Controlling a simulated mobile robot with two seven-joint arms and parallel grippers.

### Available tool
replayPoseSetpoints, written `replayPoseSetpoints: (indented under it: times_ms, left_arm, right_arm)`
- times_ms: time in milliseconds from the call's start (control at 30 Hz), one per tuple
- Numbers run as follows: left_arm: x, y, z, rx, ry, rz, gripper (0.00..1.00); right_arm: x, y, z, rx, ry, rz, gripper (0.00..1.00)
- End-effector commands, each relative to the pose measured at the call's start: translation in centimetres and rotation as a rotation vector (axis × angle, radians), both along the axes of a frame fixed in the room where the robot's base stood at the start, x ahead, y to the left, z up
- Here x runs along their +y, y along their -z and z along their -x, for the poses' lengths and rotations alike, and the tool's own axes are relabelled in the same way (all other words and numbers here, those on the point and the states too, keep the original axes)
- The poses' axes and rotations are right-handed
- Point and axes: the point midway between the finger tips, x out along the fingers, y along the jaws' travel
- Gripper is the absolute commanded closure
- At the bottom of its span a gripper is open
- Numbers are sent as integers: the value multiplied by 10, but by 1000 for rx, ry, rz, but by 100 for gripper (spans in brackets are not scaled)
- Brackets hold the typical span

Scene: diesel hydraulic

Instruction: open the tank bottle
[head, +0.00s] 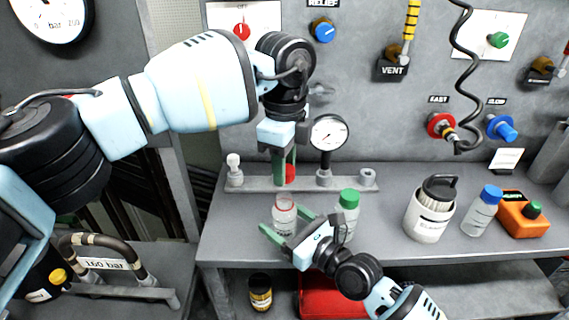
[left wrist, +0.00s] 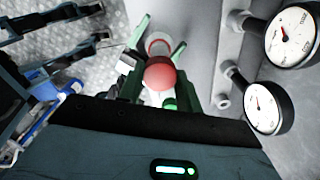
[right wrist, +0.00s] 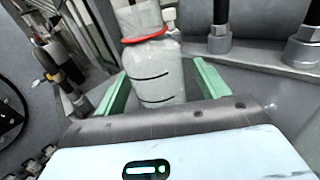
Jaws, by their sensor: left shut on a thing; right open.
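The tank bottle (head: 284,214) is a clear-white bottle with a red ring at its neck. It stands upright near the front edge of the bench. My left gripper (head: 286,176) points down and is shut on a red cap (head: 291,172), held above and apart from the bottle. In the left wrist view the round red cap (left wrist: 160,74) sits between the green fingers, with the bottle's top beyond it. My right gripper (head: 283,221) is open, with one finger on each side of the bottle. In the right wrist view the bottle (right wrist: 155,75) stands between the fingers; contact is unclear.
A green-capped bottle (head: 347,213) stands just right of the tank bottle, close to my right gripper. Behind is a grey pipe rail (head: 258,184) with a gauge (head: 328,132). A white canister (head: 427,215), a blue-capped bottle (head: 482,213) and an orange box (head: 522,216) stand further right.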

Motion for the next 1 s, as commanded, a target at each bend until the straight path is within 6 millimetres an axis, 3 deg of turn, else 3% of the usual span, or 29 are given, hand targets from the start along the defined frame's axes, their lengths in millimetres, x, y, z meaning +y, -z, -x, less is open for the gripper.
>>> replayPoseSetpoints:
  times_ms: [300, 500, 1000]
  left_arm:
    - [0, -2, 0, -2, 0, 0, 93]
    - [0, 1, 0, 1, 0, 1, 93]
    - [2, 5, 0, 2, 40, 0, 93]
  right_arm:
    - [-46, 1, 45, 3, 1, 0, 27]
    - [-66, 1, 64, 2, 0, 1, 27]
    - [-74, 4, 74, -13, 5, 21, 27]
